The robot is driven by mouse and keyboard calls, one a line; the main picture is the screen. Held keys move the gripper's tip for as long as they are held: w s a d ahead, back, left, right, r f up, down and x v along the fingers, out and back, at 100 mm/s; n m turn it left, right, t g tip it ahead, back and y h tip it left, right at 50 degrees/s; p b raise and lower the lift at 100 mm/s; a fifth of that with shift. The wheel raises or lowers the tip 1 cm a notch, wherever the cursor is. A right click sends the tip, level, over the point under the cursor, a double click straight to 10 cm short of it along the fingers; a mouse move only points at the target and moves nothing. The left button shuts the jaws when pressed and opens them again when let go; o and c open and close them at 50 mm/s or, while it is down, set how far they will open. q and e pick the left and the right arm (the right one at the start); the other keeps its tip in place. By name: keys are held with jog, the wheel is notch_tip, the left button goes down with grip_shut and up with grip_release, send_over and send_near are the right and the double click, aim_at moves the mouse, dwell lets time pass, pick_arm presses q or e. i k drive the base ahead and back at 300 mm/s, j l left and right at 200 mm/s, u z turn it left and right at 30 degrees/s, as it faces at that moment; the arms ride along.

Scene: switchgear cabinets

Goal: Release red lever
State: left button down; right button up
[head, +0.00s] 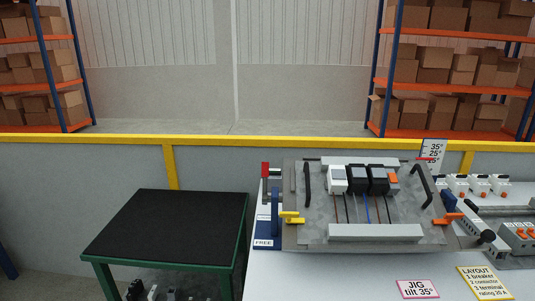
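A red lever grip (265,169) stands upright at the left side of the grey tilted jig plate (310,205). Below it is a blue upright (275,210), with a yellow handle (291,217) pointing right beside it. A label reading FREE (263,244) is at the foot of this side. An orange lever (448,218) sits at the plate's right edge. Neither of my grippers can be made out in the head view, and nothing touches the red lever.
The plate carries a white module (337,179), black modules, wires and black side handles. A green table with a bare black top (170,225) stands left. Small dark and grey parts (137,290) at the bottom edge are unclear. More components (478,186) lie right. A yellow-railed wall (120,149) runs behind.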

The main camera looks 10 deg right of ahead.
aim_at(265, 165)
jog(key=i+j+z, duration=0.2)
jog(key=i, duration=0.25)
jog(key=i+j+z, duration=0.1)
jog(key=i+z, duration=0.15)
jog(key=i, duration=0.25)
